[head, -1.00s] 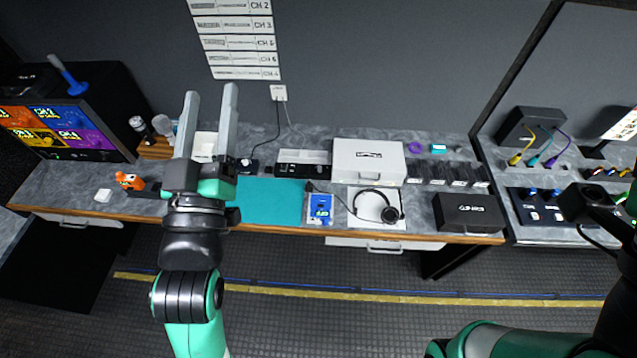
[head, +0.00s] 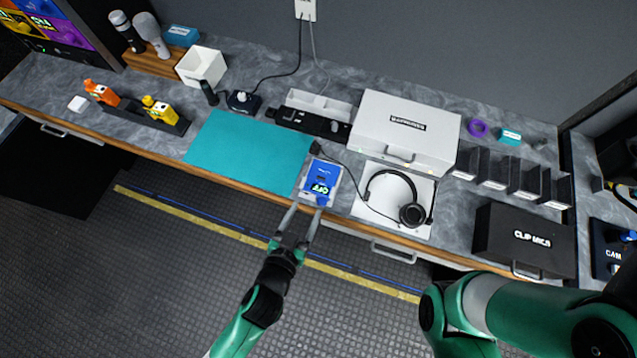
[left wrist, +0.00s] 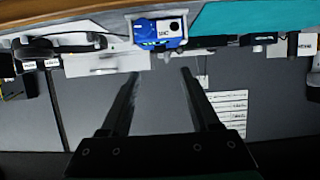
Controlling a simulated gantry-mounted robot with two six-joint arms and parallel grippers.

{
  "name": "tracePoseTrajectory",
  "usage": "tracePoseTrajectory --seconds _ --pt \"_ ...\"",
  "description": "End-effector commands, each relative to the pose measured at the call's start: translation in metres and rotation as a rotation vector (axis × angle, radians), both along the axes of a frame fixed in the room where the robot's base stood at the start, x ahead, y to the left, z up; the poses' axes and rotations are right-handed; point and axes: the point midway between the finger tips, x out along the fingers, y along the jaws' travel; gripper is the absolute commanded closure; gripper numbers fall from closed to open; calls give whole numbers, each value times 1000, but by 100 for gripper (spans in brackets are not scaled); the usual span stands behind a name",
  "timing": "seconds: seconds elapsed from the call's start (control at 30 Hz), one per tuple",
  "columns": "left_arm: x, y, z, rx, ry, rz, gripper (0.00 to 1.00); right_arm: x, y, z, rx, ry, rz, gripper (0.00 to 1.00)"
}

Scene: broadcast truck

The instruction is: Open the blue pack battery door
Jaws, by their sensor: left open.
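The blue pack (head: 320,180) sits in a pale holder at the front edge of the counter, right of a teal mat. A dark panel on it shows green and yellow marks, and a cable runs from its top. It also shows at the top of the left wrist view (left wrist: 159,30). I cannot make out the battery door. My left gripper (head: 306,213) is open, with its fingertips just in front of the pack's near side. In the left wrist view the two fingers (left wrist: 157,75) are apart with nothing between them. My right gripper is not in view.
The teal mat (head: 250,151) lies left of the pack. A headset (head: 396,197) lies on a white sheet to its right, below a white case (head: 404,130). A black case (head: 524,239) stands further right. The floor in front of the counter is open.

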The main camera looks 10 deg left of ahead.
Motion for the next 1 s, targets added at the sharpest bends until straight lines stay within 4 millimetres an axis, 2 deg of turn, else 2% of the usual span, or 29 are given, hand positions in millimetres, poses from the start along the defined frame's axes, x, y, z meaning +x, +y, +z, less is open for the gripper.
tracePoseTrajectory --seconds 0.4,0.5,0.63,0.87,0.9,1.0 --pt "78 -10 -33 -1 -2 3 38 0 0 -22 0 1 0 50" --pt "91 -13 -39 -1 -2 1 38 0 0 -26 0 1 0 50" --pt "101 -14 -42 -1 -2 1 38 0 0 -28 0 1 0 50" --pt "102 -14 -41 -1 -2 1 38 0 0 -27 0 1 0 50" --pt "102 -14 -41 -1 -2 1 39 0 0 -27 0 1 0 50" --pt "102 -14 -41 -1 -1 1 57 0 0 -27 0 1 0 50"
